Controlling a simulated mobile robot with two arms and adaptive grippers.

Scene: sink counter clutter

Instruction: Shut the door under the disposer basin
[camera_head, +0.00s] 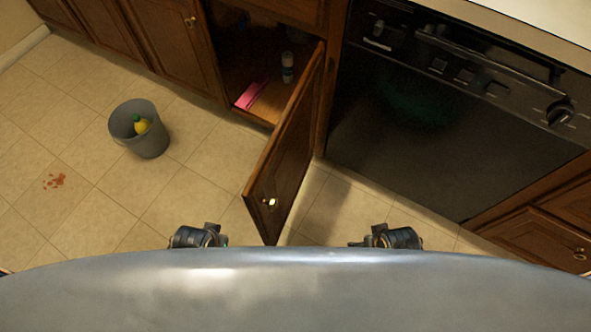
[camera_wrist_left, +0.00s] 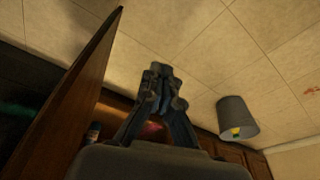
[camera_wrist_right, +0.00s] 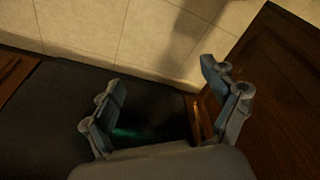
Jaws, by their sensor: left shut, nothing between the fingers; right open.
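The wooden cabinet door (camera_head: 288,150) stands wide open, swung out from its hinge side next to the dishwasher, with a small light knob (camera_head: 269,202) near its free edge. The open cabinet (camera_head: 240,60) shows to its left. The door also shows at the left of the left wrist view (camera_wrist_left: 66,115) and at the right of the right wrist view (camera_wrist_right: 285,90). My left gripper (camera_wrist_left: 160,72) is shut and empty, on the cabinet-opening side of the door, apart from it. My right gripper (camera_wrist_right: 160,85) is open and empty, on the dishwasher side, with one finger close to the door; contact cannot be told.
A grey bin (camera_head: 140,135) with a yellow bottle (camera_head: 141,124) stands on the tiles at left. A pink item (camera_head: 250,95) and a small bottle (camera_head: 287,67) are inside the cabinet. A black dishwasher (camera_head: 440,120) is at right. A red stain (camera_head: 54,181) marks the floor.

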